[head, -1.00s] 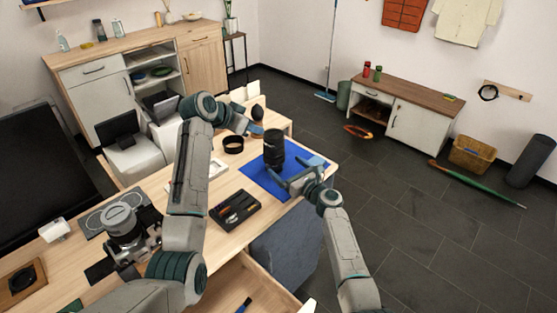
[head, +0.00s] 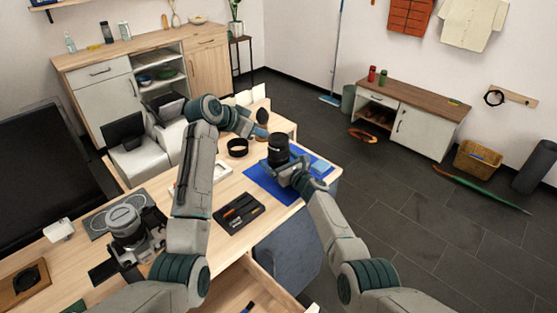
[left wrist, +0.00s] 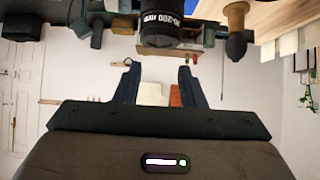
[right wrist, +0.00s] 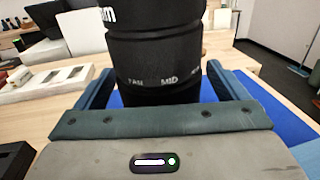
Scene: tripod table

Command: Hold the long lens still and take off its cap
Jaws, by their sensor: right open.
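The long black lens (head: 278,150) stands upright on the blue mat (head: 258,184). The left wrist view shows its "70-200 mm" marking and dark front end (left wrist: 160,40); I cannot tell the cap from the barrel. My right gripper (head: 288,168) is around the lower lens. In the right wrist view its open fingers (right wrist: 160,85) stand on both sides of the lens barrel (right wrist: 155,50). My left gripper (head: 262,131) is beside the lens top in the head view. In the left wrist view its fingers (left wrist: 158,75) are open and empty, apart from the lens end.
A black tray (head: 240,213) with tools and a camera (head: 125,222) are nearer on the wooden table.

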